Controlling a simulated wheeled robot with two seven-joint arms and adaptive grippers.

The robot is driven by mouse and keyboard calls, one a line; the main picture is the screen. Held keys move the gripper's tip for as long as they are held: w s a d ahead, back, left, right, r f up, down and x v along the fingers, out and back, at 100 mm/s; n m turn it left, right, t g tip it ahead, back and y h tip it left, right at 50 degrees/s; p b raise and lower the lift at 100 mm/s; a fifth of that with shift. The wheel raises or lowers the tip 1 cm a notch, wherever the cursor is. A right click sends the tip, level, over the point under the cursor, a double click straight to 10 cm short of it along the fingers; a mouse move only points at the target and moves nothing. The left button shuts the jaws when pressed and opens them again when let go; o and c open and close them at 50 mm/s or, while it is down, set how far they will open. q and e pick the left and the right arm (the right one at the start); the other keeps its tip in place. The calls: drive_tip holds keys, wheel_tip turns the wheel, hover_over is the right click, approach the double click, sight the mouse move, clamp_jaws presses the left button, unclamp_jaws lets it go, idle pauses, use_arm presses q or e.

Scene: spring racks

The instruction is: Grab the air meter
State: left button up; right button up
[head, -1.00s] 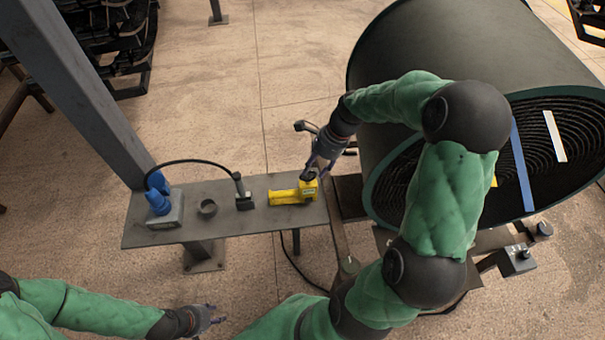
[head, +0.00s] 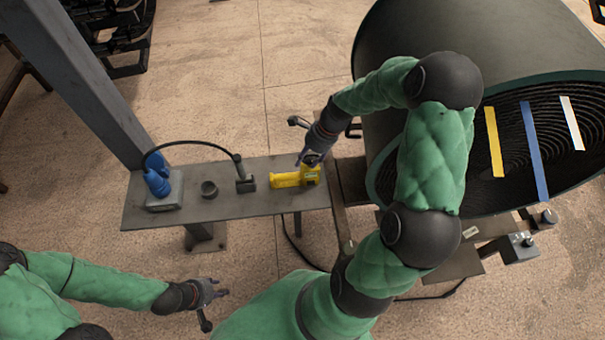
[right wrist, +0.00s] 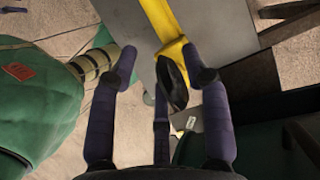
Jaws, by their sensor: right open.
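The yellow air meter (head: 290,180) lies on the right end of a narrow grey shelf, its black-topped end to the right. My right gripper (head: 308,160) is above and behind that end, fingers pointing toward it. In the right wrist view the fingers (right wrist: 166,75) are spread, with the meter's black part (right wrist: 172,82) between them and its yellow body (right wrist: 162,22) running up beyond; whether they touch is unclear. My left gripper (head: 218,291) is low at the bottom, fingers apart, empty, away from the shelf.
A grey post (head: 75,75) rises at left. A large dark drum (head: 400,30) stands close at right.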

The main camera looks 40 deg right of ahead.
drive_tip(key=shift+x, duration=0.9)
clamp_jaws()
